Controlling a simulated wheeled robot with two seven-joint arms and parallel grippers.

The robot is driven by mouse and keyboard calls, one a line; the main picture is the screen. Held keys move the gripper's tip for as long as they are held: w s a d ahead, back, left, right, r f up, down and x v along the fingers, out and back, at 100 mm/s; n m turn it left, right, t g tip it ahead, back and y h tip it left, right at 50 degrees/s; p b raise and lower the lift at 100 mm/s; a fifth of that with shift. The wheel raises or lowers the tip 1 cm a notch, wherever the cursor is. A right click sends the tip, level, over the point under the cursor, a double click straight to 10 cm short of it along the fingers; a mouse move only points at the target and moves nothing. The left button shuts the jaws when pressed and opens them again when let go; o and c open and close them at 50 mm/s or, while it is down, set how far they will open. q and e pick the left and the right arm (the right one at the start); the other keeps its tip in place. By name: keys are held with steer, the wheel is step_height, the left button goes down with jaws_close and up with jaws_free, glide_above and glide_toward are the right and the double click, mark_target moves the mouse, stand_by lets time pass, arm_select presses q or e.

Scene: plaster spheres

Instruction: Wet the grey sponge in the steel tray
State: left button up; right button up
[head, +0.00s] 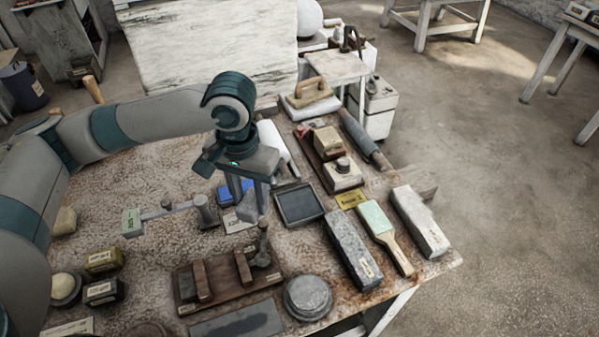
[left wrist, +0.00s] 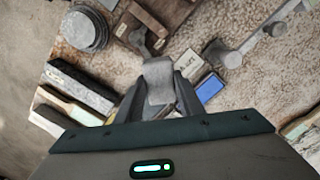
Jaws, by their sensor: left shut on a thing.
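My left gripper (head: 249,192) is above the middle of the table, pointing down. It is shut on a grey block, which looks like the grey sponge (head: 251,208). In the left wrist view the sponge (left wrist: 158,80) sits between the fingers. The steel tray (head: 318,213), a shallow rectangle with a thin rim and dark inside, lies to the right of the gripper and apart from it. In the left wrist view I cannot make out the tray; the gripper covers that area. My right gripper is not in view.
A long grey stone block (head: 350,250), a green-faced paddle (head: 376,219) and a pale block (head: 419,222) lie right of the tray. A wooden rack (head: 215,289) and a round grey disc (head: 308,297) are in front. A blue box (head: 229,194) is behind the gripper.

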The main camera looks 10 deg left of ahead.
arm_select(q)
steer(key=w+d+f+m+p, duration=0.1)
steer(key=w+d+m+p, duration=0.3)
steer(key=m, duration=0.5)
steer(key=w+d+f+m+p, duration=0.2)
steer(key=w+d+m+p, duration=0.1)
steer(key=w+m+p, duration=0.4)
steer(key=m, duration=0.2)
steer(key=shift+d+m+p, duration=0.3)
steer(key=shift+d+p, duration=0.1)
steer(key=shift+f, duration=0.15)
steer(key=shift+f, duration=0.1)
step_height(320, 180, down, 4)
steer(key=b, duration=0.5)
steer(key=shift+f, duration=0.1)
steer(key=shift+f+b, duration=0.75)
steer(key=shift+b, duration=0.2)
steer(key=shift+f, duration=0.5)
